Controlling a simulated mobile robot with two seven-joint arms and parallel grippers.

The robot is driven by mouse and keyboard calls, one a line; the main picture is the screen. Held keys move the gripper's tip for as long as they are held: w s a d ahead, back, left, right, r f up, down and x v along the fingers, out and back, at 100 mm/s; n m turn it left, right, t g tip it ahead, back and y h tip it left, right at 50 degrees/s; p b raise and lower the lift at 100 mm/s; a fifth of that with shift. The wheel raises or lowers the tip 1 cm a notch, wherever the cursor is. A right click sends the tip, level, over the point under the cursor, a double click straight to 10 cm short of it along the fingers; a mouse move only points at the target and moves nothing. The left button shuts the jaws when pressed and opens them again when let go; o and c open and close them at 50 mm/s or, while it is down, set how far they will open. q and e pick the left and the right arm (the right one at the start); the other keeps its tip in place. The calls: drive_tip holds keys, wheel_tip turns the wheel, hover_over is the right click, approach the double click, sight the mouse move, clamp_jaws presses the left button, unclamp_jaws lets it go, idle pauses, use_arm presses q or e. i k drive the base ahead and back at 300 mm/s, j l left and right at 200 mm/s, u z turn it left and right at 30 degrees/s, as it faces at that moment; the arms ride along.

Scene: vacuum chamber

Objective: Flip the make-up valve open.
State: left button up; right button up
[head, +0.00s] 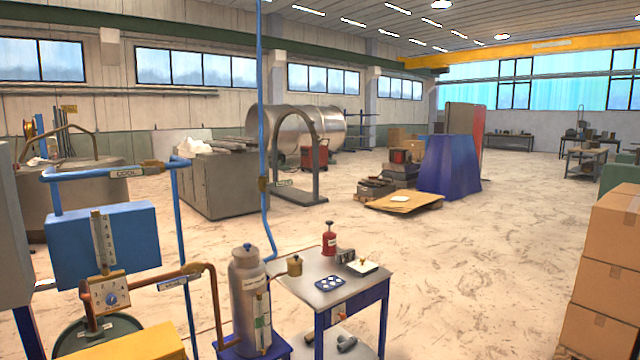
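Neither of my grippers shows in the head view. I cannot tell for certain which fitting is the make-up valve. A round dial or knob (111,299) on a brass plate sits below the upright gauge (103,240) in front of a blue box (75,245).
A grey metal flask (247,290) stands right of the copper pipe. A small blue-legged table (310,270) holds a red bottle (329,239), a brass pot (294,265) and trays. Cardboard boxes (605,270) are stacked at the right. The floor (480,280) between is clear.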

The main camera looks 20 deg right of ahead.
sight(276, 184)
drive_tip(key=i+l+z, duration=0.45)
drive_tip(key=l+u, duration=0.1)
drive_tip(key=u, duration=0.3)
drive_tip(key=i+l+u, duration=0.1)
drive_tip(key=u, duration=0.25)
drive_tip(key=l+u, duration=0.1)
drive_tip(key=u, duration=0.3)
drive_tip(key=l+u, duration=0.1)
drive_tip(key=u, duration=0.25)
drive_tip(key=l+u, duration=0.3)
drive_tip(key=l, duration=0.2)
drive_tip(key=k+l+u, duration=0.1)
drive_tip(key=l+u, duration=0.25)
drive_tip(key=l, duration=0.15)
drive_tip(key=k+l, duration=0.1)
drive_tip(key=l, duration=0.65)
drive_tip(key=k+l+u, duration=0.1)
drive_tip(key=l, duration=0.3)
drive_tip(key=k+l, duration=0.15)
drive_tip(key=l, duration=0.2)
drive_tip(key=k+l, duration=0.1)
drive_tip(key=l, duration=0.3)
drive_tip(key=u, duration=0.05)
